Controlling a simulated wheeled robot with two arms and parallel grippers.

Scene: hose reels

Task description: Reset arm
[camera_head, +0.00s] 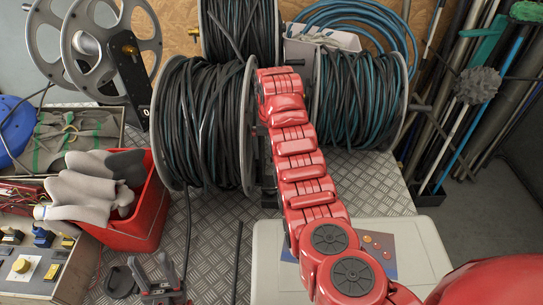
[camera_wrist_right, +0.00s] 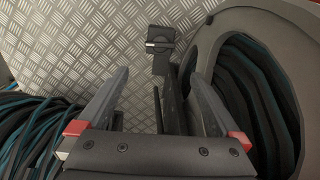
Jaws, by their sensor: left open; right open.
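My red right arm (camera_head: 300,165) reaches from the lower right up to the middle of the head view, in front of the cable reels. Its gripper is hidden there behind the arm. In the right wrist view my right gripper (camera_wrist_right: 160,78) is open, with its two fingers apart on either side of a dark crank-like part (camera_wrist_right: 161,45). I cannot tell whether it touches that part. My left gripper (camera_head: 151,266) is low at the left of the head view, open and empty, above the metal tread plate.
Cable reels (camera_head: 205,120) and (camera_head: 355,105) stand on the tread plate (camera_head: 208,225). A red bin (camera_head: 148,215) with grey gloves (camera_head: 90,195) is at left. A control box (camera_head: 30,265) stands lower left, a pale case (camera_head: 420,250) lower right. Long-handled tools (camera_head: 470,100) lean at right.

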